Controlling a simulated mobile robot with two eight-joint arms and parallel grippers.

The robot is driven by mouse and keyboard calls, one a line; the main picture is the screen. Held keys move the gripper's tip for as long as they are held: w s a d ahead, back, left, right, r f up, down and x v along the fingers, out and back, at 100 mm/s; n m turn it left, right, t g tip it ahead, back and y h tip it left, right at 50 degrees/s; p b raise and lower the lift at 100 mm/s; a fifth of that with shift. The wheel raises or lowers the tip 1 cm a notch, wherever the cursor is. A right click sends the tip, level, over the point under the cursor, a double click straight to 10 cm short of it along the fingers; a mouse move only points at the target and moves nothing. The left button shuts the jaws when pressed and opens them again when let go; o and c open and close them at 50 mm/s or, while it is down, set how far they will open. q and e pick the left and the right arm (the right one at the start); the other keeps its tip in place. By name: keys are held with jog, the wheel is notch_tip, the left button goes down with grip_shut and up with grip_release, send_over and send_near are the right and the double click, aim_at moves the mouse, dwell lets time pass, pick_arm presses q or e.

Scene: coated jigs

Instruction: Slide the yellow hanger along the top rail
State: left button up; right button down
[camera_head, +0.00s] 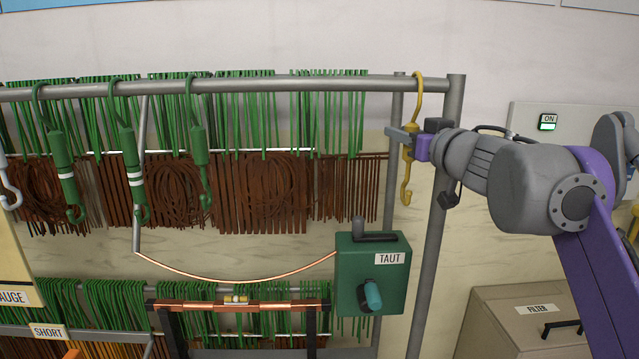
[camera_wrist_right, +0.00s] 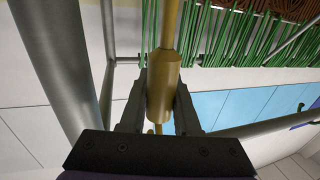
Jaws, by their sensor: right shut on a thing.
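The yellow hanger (camera_head: 406,178) hangs by its upper hook over the grey top rail (camera_head: 300,84), near the rail's right end. It hangs about upright, with its lower hook free and empty. My right gripper (camera_head: 407,141) reaches in from the right and is shut on the hanger's middle body. In the right wrist view the thick yellow body (camera_wrist_right: 163,88) sits between the two dark fingers (camera_wrist_right: 160,100). The fingers hide part of the body in the head view. My left gripper is not in view.
Green hangers (camera_head: 200,146) (camera_head: 128,150) (camera_head: 63,165) and a grey hook (camera_head: 9,187) hang further left. A post (camera_head: 435,200) stands right of the yellow hanger. A green box marked TAUT (camera_head: 343,285) is below left. Green strips hang behind the rail. The rail is clear between the yellow hanger and the nearest green one.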

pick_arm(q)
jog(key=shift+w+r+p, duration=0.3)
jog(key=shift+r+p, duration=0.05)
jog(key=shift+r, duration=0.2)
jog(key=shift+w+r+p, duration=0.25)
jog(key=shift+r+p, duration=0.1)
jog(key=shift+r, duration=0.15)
pick_arm(e)
jog(key=a, duration=0.8)
jog(key=shift+s+a, duration=0.1)
